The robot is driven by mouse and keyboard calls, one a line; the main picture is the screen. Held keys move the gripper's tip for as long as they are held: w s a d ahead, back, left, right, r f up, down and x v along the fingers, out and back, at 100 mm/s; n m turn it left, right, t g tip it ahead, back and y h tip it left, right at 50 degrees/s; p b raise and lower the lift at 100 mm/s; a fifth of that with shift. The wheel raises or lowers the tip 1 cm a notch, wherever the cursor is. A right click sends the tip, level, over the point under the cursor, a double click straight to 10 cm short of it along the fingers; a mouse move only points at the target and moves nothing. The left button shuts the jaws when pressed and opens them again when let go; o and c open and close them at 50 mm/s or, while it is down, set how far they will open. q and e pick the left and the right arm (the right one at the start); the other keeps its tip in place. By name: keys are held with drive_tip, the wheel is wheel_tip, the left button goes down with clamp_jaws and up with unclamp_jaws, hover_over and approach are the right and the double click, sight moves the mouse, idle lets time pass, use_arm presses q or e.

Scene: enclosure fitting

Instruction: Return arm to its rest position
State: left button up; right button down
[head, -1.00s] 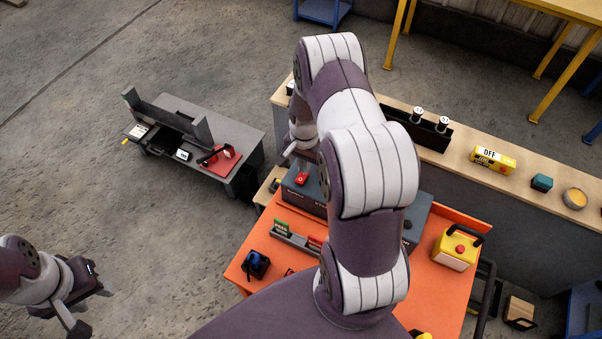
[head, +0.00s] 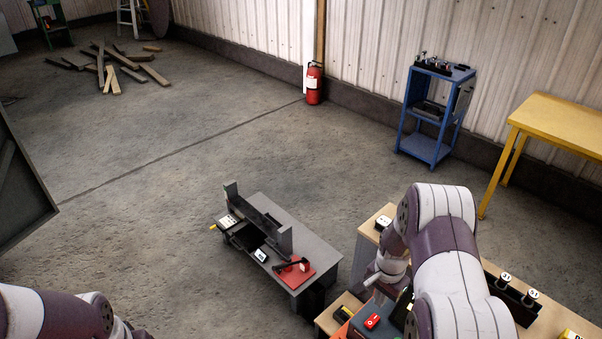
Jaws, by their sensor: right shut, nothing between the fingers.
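My right arm (head: 450,260), white and purple, reaches up from the lower right of the head view. Its gripper (head: 384,294) hangs down at the near end of the wooden bench, close above a dark box with a red switch (head: 372,321). The fingers are small and partly hidden by the wrist; they are shut with nothing between them. Whether they touch the box I cannot tell. My left arm (head: 50,312) shows only as links in the bottom left corner; its gripper is outside the picture.
A low grey table (head: 318,252) with a dark bracket and red pad stands left of my right gripper. The wooden bench (head: 560,325) holds a black block with two white-topped knobs. A blue shelf (head: 426,148), yellow table (head: 560,125) and fire extinguisher (head: 313,83) stand behind. The mid-floor is clear.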

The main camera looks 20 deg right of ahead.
drive_tip(key=shift+n, duration=0.3)
drive_tip(key=s+a+r+n+b, duration=0.3)
drive_tip(key=s+a+n+b, duration=0.2)
drive_tip(key=a, duration=0.3)
drive_tip(key=s+a+r+n+t+b, duration=0.1)
drive_tip(key=s+a+r+n+b, duration=0.3)
drive_tip(key=s+a+n+b, duration=0.1)
drive_tip(key=s+a+n, duration=0.1)
drive_tip(key=a+n, duration=0.1)
drive_tip(key=a, duration=0.1)
drive_tip(key=shift+r, duration=0.1)
